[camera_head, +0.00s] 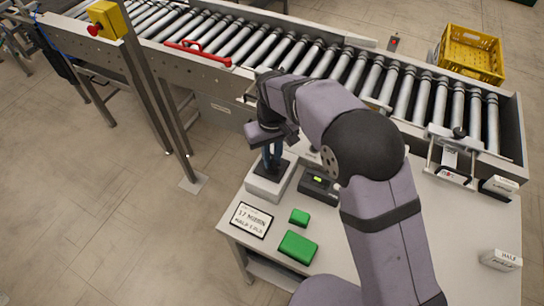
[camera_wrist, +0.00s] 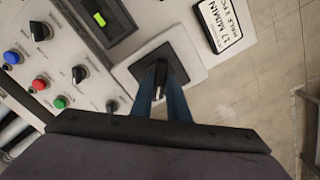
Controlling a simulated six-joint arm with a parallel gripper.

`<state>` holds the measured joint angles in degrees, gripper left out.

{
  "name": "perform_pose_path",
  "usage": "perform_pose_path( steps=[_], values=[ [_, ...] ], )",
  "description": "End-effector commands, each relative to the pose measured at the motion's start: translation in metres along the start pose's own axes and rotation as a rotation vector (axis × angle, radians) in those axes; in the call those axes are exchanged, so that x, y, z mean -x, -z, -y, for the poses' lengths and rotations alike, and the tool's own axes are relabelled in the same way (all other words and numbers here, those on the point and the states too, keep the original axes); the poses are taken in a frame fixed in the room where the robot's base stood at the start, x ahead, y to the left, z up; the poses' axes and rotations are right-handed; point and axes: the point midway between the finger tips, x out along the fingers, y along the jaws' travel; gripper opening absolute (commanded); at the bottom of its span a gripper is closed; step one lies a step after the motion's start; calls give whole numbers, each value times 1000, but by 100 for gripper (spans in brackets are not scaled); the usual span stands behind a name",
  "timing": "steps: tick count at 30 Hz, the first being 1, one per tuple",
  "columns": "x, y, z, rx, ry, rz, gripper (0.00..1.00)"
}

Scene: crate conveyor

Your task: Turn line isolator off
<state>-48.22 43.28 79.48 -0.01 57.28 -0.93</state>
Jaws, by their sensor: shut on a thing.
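The line isolator looks to be the light grey box (camera_head: 264,187) with a black top plate, on the near left of the table. In the wrist view its black plate (camera_wrist: 184,50) sits on the pale box top (camera_wrist: 124,75). My gripper (camera_head: 271,163) points down onto this plate. In the wrist view my gripper (camera_wrist: 161,72) has its two blue-grey fingers close together over the plate's middle, shut on a small dark handle. The fingers hide most of the handle, so I cannot tell its angle clearly.
A dark unit with a lit green display (camera_head: 318,180) stands right beside the box. A control panel with blue, red, green and black knobs (camera_wrist: 40,82) lies left in the wrist view. A sign (camera_head: 252,220) and green blocks (camera_head: 298,246) lie in front. The roller conveyor (camera_head: 300,55) runs behind.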

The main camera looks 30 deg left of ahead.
Motion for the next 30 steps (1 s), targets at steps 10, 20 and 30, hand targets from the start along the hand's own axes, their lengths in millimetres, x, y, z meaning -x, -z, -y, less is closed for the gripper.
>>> perform_pose_path(
  steps=[10, 20, 30],
  values=[
    [1, 1, 0, 326, -1, -3, 0],
    [2, 1, 0, 578, -1, -3, 0],
    [2, 1, 0, 699, -1, -4, 0]
  ],
)
